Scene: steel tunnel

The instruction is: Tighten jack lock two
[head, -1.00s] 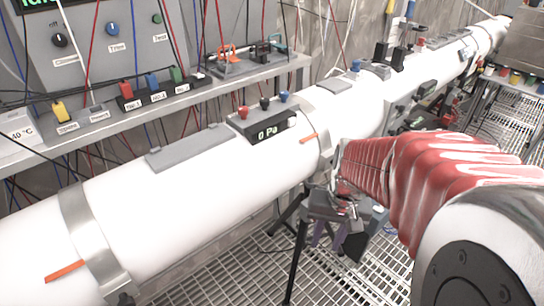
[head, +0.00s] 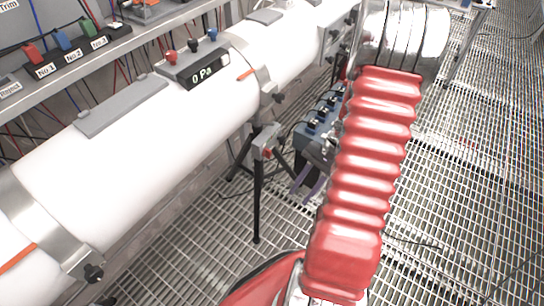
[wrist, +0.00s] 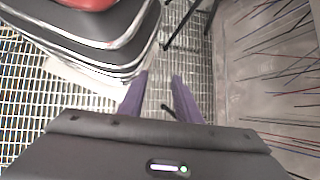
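A black tripod jack (head: 262,152) with a grey head and a small red part stands under the white pipe (head: 150,140) in the head view. No number is readable on it, so I cannot tell whether it bears lock two. Thin dark legs (wrist: 180,25) show at the top of the wrist view. My gripper (head: 306,187) hangs just right of the jack, apart from it, partly hidden by my red arm sleeve. In the wrist view its two purple fingers (wrist: 160,88) stand apart with nothing between them.
Clamp bands with black knobs (head: 93,272) ring the pipe. A pressure box (head: 195,65) reading 0 Pa sits on top. A blue box with black knobs (head: 318,122) stands behind my gripper. A shelf with switches is at left. Grated floor (head: 450,220) is clear at right.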

